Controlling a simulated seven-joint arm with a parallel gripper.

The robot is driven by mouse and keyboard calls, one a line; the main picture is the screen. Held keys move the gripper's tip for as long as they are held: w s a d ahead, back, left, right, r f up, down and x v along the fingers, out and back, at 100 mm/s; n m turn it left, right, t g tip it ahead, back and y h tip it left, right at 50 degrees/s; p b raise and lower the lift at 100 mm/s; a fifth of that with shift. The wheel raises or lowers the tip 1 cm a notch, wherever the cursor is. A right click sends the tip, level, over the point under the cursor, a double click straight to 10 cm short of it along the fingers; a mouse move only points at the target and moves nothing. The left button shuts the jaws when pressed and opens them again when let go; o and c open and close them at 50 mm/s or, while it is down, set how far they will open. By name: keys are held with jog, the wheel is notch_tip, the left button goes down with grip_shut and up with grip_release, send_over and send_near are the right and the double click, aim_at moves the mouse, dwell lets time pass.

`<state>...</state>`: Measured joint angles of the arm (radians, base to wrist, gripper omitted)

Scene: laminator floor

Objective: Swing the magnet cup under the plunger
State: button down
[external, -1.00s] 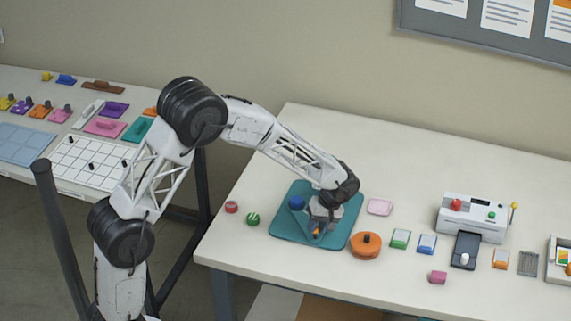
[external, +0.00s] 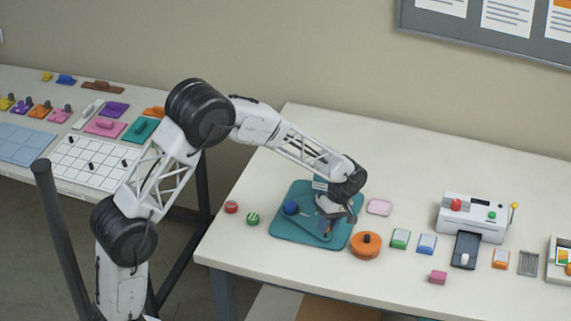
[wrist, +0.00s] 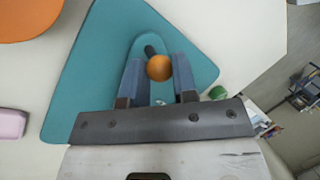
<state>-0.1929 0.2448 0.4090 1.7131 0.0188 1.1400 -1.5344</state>
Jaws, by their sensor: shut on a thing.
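The teal press base (external: 283,232) lies on the right-hand table, with a narrower teal swing plate (external: 309,226) on it. A blue round part (external: 291,208) sits at the plate's left end in the external view. My gripper (external: 327,232) is low over the plate's right end. In the wrist view my gripper (wrist: 158,70) is shut on an orange ball knob (wrist: 159,68), with a dark stem (wrist: 150,50) beside it. The base also shows there (wrist: 85,75). I cannot pick out the magnet cup or plunger for certain; my wrist hides part of the device.
An orange disc (external: 366,246) with a dark knob stands close to the base's right. A pink block (external: 379,207) lies behind it. Red (external: 231,207) and green-striped (external: 253,219) pieces lie to the left. A white laminator (external: 473,218) stands farther right. The table's back is clear.

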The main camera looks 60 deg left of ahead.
jog(key=shift+w, duration=0.15)
jog(key=c, duration=0.9)
grip_release()
jog(key=shift+r, duration=0.15)
jog(key=v, duration=0.7)
jog(key=shift+r, duration=0.3)
